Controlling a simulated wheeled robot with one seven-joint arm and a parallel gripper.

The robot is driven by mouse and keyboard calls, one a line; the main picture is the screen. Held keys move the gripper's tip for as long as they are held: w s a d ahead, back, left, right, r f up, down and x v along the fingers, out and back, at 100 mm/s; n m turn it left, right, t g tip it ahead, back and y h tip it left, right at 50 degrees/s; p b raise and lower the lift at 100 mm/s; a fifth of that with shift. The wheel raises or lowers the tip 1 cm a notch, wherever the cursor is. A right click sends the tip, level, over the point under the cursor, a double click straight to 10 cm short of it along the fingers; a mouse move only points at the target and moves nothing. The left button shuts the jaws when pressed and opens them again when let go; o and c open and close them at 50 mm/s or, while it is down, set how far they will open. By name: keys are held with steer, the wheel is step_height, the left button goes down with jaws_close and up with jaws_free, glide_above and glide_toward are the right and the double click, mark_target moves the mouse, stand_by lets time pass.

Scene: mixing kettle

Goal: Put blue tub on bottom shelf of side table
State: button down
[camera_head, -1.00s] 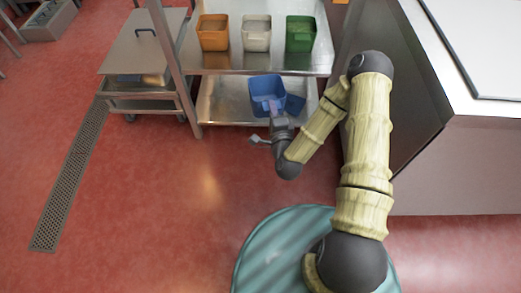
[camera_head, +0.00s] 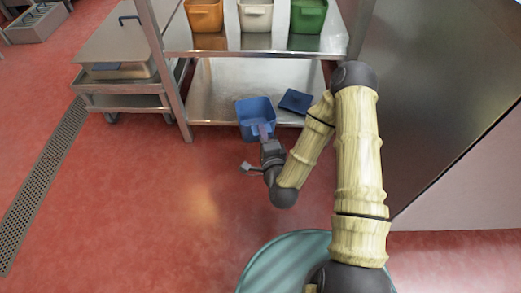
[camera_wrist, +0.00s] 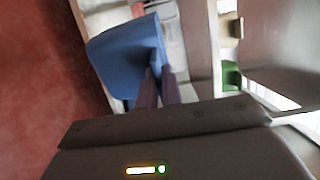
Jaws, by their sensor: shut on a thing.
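The blue tub (camera_head: 254,108) is an open-topped container at the front edge of the side table's bottom shelf (camera_head: 215,90). My gripper (camera_head: 266,132) is shut on the tub's near side. In the wrist view the tub (camera_wrist: 125,52) fills the upper left, and the fingers (camera_wrist: 158,82) close on its wall. I cannot tell whether the tub's base touches the shelf. A dark blue flat piece (camera_head: 295,101) lies on the bottom shelf to the right of the tub.
Orange (camera_head: 205,16), white (camera_head: 256,16) and green (camera_head: 308,16) tubs stand on the upper shelf (camera_head: 225,43). A steel cart (camera_head: 122,90) is on the left. A large steel unit (camera_head: 430,90) stands on the right. The bottom shelf's left part is bare.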

steer(key=f+b, duration=0.3)
steer(key=f, duration=0.1)
steer(key=shift+a+f, duration=0.1)
steer(key=shift+a, duration=0.15)
steer(key=shift+w, duration=0.1)
